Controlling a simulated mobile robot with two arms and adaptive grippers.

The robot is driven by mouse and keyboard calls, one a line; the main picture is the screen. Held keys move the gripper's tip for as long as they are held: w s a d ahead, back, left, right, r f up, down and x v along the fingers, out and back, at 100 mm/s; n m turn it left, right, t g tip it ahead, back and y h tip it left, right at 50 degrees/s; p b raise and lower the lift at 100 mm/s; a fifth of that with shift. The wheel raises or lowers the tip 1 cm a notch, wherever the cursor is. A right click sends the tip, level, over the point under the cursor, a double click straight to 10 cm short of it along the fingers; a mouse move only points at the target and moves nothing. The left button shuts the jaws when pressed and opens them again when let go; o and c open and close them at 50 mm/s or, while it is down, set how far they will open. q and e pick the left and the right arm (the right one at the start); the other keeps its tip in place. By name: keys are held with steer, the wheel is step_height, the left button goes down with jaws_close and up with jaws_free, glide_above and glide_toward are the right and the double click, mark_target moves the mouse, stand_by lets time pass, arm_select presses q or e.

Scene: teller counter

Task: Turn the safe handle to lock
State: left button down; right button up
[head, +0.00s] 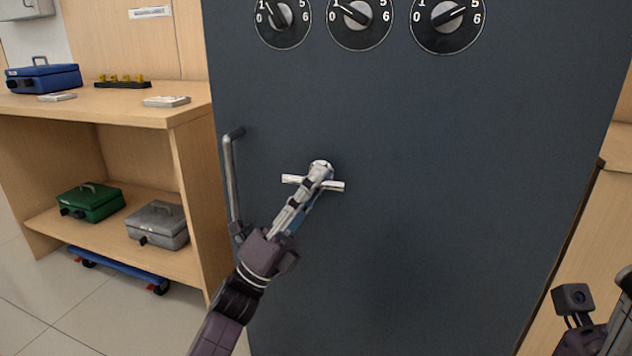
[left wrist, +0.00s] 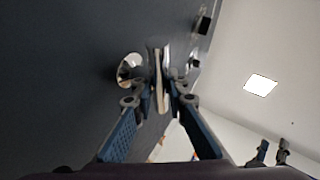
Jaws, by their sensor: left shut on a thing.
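The dark blue-grey safe (head: 430,150) fills the middle of the head view. Its handle (head: 292,179) is a pale metal crossbar, close to horizontal with its right end slightly lower. My left gripper (head: 319,174) reaches up to it from the lower left and is shut on it, hiding the centre. In the left wrist view, the handle (left wrist: 160,80) stands between the two blue-backed fingers (left wrist: 161,92), beside a shiny round hub (left wrist: 127,67). Part of my right arm (head: 585,335) shows at the lower right edge; its fingers cannot be made out.
Three dials (head: 446,16) sit above the handle. A vertical pull bar (head: 231,185) stands out at the door's left, close to my left arm. A wooden shelf unit (head: 185,118) on the left holds blue, green and grey cash boxes. A blue dolly (head: 115,268) is on the floor.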

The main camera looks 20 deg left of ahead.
arm_select(q)
steer(key=c, duration=1.9)
jaws_free()
steer(key=v, duration=1.2)
steer(key=shift+f, duration=0.1)
